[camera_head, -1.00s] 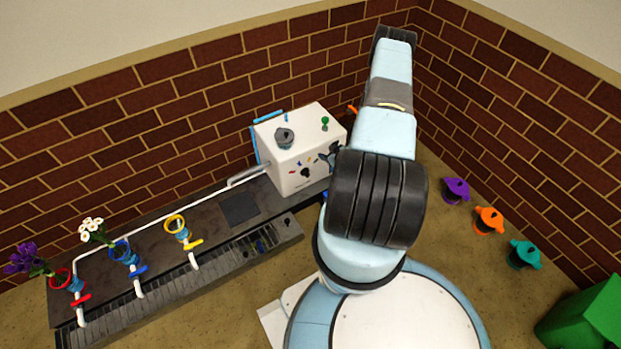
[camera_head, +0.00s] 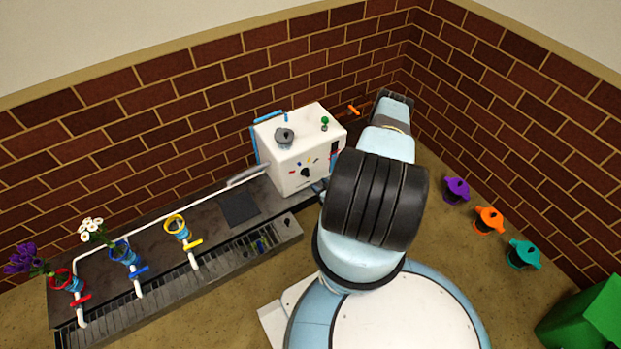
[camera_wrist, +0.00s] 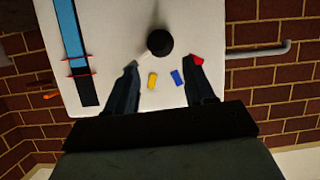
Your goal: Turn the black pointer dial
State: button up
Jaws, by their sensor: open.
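The black pointer dial (camera_head: 305,172) is on the front face of the white machine (camera_head: 293,139). In the wrist view the dial (camera_wrist: 160,43) is a round black knob, and where its pointer aims I cannot make out. Red (camera_wrist: 197,60), yellow (camera_wrist: 152,80) and blue (camera_wrist: 177,77) marks lie around it. My gripper (camera_wrist: 163,64) is open. Its two fingers point at the face, spread to either side of the dial's near edge, with nothing between their tips. I cannot tell whether they touch the face. In the head view my arm hides most of the gripper.
A blue and black strip (camera_wrist: 73,50) with red edges is beside the dial. A grey knob (camera_head: 284,136) and green knob (camera_head: 325,124) are on the machine's top. A dark bench (camera_head: 160,264) with flower vases extends left. Purple, orange and teal items (camera_head: 523,254) stand right.

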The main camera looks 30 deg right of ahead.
aim_at(308, 176)
jog(key=x, duration=0.9)
jog(key=shift+w+f, duration=0.1)
jog(key=shift+w, duration=0.1)
jog(key=shift+d, duration=0.1)
grip_shut()
